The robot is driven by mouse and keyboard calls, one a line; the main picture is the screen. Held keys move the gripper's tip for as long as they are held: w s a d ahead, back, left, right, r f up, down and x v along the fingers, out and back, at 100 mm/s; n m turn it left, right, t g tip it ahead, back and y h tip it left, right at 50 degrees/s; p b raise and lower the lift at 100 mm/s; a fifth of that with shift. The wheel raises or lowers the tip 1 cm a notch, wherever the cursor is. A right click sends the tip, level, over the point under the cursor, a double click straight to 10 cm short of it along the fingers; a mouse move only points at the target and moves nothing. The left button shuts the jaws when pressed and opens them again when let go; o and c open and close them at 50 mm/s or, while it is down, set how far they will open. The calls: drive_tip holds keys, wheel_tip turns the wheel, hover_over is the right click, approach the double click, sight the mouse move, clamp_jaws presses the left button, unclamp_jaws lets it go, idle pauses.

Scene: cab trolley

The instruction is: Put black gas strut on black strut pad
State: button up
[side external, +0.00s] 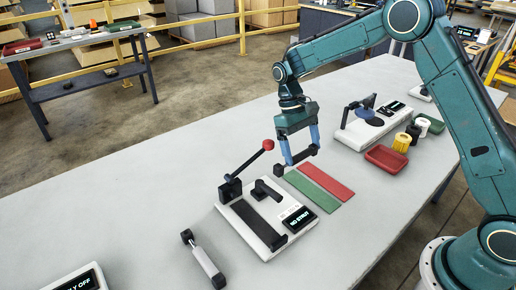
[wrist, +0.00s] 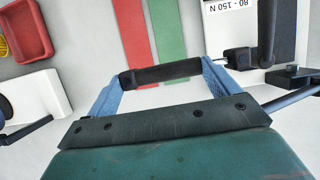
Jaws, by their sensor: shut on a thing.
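My gripper (side external: 299,158) is shut on a black gas strut, a short dark cylinder that shows between the blue fingers in the wrist view (wrist: 160,74). In the side view it hangs tilted in the air, above the red and green strips and apart from the table. A white fixture (side external: 239,235) stands at front left of the gripper, with a long dark strip (side external: 262,224) that looks like the black strut pad. Its display (side external: 299,219) reads "NO STRUT". The strip is bare in the side view; the wrist view shows part of the fixture at upper right.
A lever with a red knob (side external: 267,145) rises from the fixture near my gripper. A grey strut with black ends (side external: 204,261) lies at front left. Red (side external: 329,181) and green (side external: 313,191) strips lie below. A red tray (side external: 386,159) and another white fixture (side external: 358,138) stand right.

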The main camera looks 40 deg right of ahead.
sight(299, 159)
drive_tip(key=shift+a+r, duration=0.7)
drive_tip(key=shift+r, duration=0.2)
drive_tip(key=shift+a+r+m, duration=0.4)
drive_tip(key=shift+a+r, duration=0.2)
drive_tip(key=s+a+r+m+t+y, duration=0.2)
drive_tip(key=s+a+r+m, duration=0.2)
drive_tip(key=a+r+m, duration=0.3)
drive_tip(key=s+a+r+m+t+y, duration=0.2)
drive_tip(key=s+a+r+m, duration=0.2)
drive_tip(key=a+r+m, duration=0.4)
drive_tip(key=shift+s+a+m+t+y, duration=0.15)
drive_tip(key=shift+a+m+t+y, duration=0.15)
drive_tip(key=shift+a+m, duration=0.8)
drive_tip(key=shift+d+f, duration=0.1)
wheel_tip(299, 159, down, 16)
drive_tip(key=shift+r, duration=0.2)
drive_tip(key=shift+f, duration=0.1)
drive_tip(key=shift+f, duration=2.05)
